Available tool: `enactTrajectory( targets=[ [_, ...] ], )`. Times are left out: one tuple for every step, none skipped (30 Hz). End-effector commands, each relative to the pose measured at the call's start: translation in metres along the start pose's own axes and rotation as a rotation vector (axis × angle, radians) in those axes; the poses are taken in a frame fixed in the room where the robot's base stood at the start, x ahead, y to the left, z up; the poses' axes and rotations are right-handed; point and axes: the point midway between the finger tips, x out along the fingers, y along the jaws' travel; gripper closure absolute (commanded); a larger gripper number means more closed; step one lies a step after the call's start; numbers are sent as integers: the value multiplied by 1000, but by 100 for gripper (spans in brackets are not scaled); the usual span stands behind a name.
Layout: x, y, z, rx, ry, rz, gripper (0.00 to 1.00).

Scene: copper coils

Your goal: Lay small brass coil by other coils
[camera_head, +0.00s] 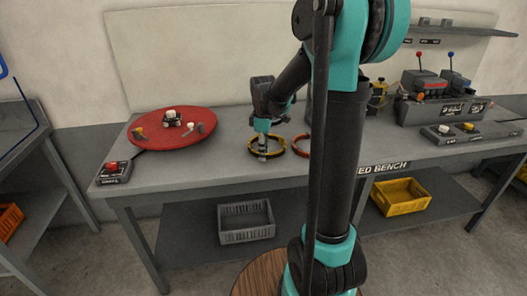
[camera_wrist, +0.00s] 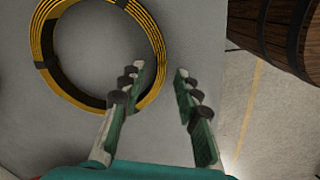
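A brass-yellow coil (camera_head: 274,156) lies flat on the grey bench, a ring with dark bands. In the wrist view the coil (camera_wrist: 158,45) fills the upper left. A reddish copper coil (camera_head: 296,146) lies just right of it in the head view, partly hidden behind my arm. My gripper (camera_head: 262,152) points down at the brass coil's front left part. In the wrist view my gripper (camera_wrist: 160,76) is open, with one fingertip over the ring's inner side and the other outside it. The rim shows between them; I cannot tell the height or contact.
A red round plate (camera_head: 195,135) with small objects is on the bench's left, near a red-button box (camera_head: 112,172). A lever box (camera_head: 440,108) stands at right. A grey crate (camera_head: 246,221) and yellow crate (camera_head: 402,197) sit below. A wooden barrel (camera_wrist: 285,30) stands beyond the bench edge.

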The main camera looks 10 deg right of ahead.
Motion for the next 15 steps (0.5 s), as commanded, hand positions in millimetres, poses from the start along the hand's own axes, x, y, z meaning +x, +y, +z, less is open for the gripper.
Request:
enactTrajectory(
  targets=[
    [0, 0, 0, 0, 0, 0, 68],
    [-1, 0, 0, 0, 0, 0, 68],
    [-2, 0, 0, 0, 0, 0, 68],
    [-4, 0, 0, 0, 0, 0, 68],
    [-6, 0, 0, 0, 0, 0, 68],
    [-10, 0, 0, 0, 0, 0, 68],
    [-14, 0, 0, 0, 0, 0, 68],
    [-18, 0, 0, 0, 0, 0, 68],
    [-24, 0, 0, 0, 0, 0, 68],
    [-30, 0, 0, 0, 0, 0, 68],
    [-36, -1, 0, 0, 0, 0, 68],
    [-44, 0, 0, 0, 0, 0, 68],
    [-50, 0, 0, 0, 0, 0, 68],
    [-56, 0, 0, 0, 0, 0, 68],
    [-64, 0, 0, 0, 0, 0, 68]
  ],
)
